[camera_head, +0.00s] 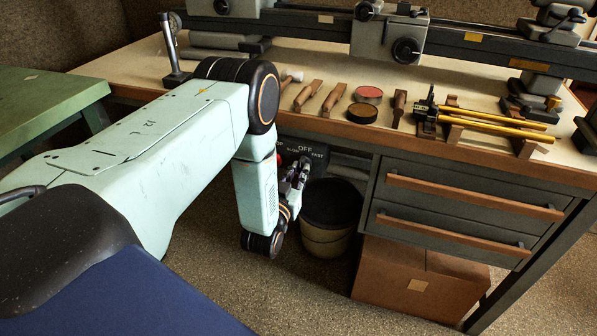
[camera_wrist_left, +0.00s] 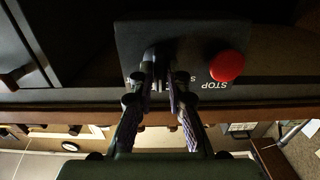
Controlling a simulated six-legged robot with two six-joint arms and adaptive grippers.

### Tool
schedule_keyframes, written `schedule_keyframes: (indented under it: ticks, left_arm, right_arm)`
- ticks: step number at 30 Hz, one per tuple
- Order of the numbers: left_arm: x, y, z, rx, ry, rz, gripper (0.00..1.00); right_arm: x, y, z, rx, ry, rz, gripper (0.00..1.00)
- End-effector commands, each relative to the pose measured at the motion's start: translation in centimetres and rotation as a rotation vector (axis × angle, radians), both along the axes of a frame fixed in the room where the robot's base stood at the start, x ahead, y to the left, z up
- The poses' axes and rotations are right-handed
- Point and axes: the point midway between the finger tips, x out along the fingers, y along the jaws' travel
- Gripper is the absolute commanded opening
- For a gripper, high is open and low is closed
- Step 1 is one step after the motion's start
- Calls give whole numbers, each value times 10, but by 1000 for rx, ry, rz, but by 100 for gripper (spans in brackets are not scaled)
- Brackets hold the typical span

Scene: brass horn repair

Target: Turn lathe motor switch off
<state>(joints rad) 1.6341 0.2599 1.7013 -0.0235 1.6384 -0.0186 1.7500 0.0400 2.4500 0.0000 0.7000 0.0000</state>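The lathe motor switch panel (camera_head: 305,148) is a dark plate under the bench's front edge. It bears the words SLOW, OFF and FAST. In the left wrist view the panel (camera_wrist_left: 130,40) appears upside down, with a red button (camera_wrist_left: 227,66) marked STOP. My left gripper (camera_head: 299,172) is at the panel, below the lettering. In the wrist view its two fingers (camera_wrist_left: 161,72) reach to the panel beside the red button, their tips close together. The switch lever is hidden or too dark at the fingertips, so its position and any grip on it are unclear. My right gripper is out of view.
The wooden bench (camera_head: 330,70) carries a lathe bed (camera_head: 475,45), several wooden-handled tools, two round tins and brass tubes (camera_head: 500,122) on rests. A dark bin (camera_head: 332,205) stands below the panel. Drawers (camera_head: 460,205) and a cardboard box (camera_head: 420,280) are to the right.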

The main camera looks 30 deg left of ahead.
Motion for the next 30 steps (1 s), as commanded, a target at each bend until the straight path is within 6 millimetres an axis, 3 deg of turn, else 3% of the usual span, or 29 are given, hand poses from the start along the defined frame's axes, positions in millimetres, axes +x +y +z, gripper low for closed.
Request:
schedule_keyframes:
  ticks: [6,16,30]
  left_arm:
    - [0,0,0,0,-1,0,36]
    - [-3,-1,0,-1,0,0,36]
    - [-66,-16,0,0,1,0,36]
  right_arm:
    - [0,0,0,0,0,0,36]
    - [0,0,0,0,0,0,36]
    - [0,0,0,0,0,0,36]
